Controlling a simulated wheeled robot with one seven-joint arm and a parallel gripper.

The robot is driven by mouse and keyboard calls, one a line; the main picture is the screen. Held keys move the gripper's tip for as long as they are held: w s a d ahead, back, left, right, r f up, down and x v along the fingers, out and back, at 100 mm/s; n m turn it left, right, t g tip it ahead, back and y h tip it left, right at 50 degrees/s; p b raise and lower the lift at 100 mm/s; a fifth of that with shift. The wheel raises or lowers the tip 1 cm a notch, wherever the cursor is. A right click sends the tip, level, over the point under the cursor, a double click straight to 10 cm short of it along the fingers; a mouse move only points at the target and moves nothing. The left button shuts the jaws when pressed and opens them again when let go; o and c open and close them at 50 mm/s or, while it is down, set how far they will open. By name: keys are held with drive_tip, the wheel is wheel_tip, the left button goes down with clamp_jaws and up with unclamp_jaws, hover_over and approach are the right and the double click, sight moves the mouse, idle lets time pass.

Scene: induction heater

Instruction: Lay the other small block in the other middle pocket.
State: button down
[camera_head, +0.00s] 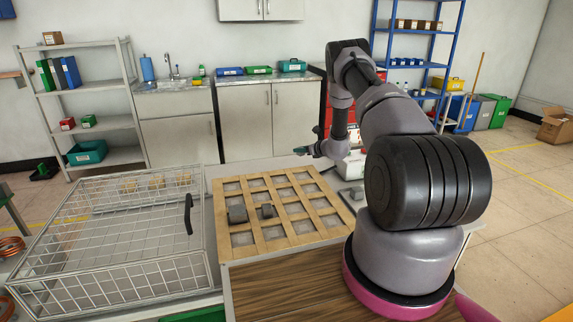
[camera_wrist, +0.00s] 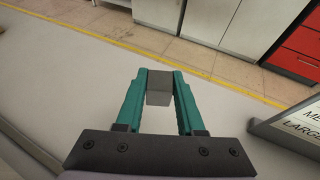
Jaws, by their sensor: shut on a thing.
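In the wrist view my gripper (camera_wrist: 160,86) has its teal fingers shut on a small grey block (camera_wrist: 159,97). In the head view my gripper (camera_head: 302,150) is raised beyond the back right of the wooden grid tray (camera_head: 266,187), apart from it; the held block cannot be made out there. A larger grey block (camera_head: 237,214) and a smaller grey block (camera_head: 267,211) lie side by side in the left-middle part of the tray. The other pockets that show look empty.
A wire basket (camera_head: 110,250) with a black handle (camera_head: 188,214) stands left of the tray, with several tan blocks (camera_head: 157,182) toward its back. A flat grey item (camera_head: 350,193) lies right of the tray. A sign (camera_wrist: 295,125) stands at the right in the wrist view.

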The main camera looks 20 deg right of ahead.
drive_tip(key=shift+f, duration=2.7)
drive_tip(key=shift+d+f, duration=0.1)
drive_tip(key=shift+f, duration=0.1)
drive_tip(key=c, duration=0.5)
unclamp_jaws()
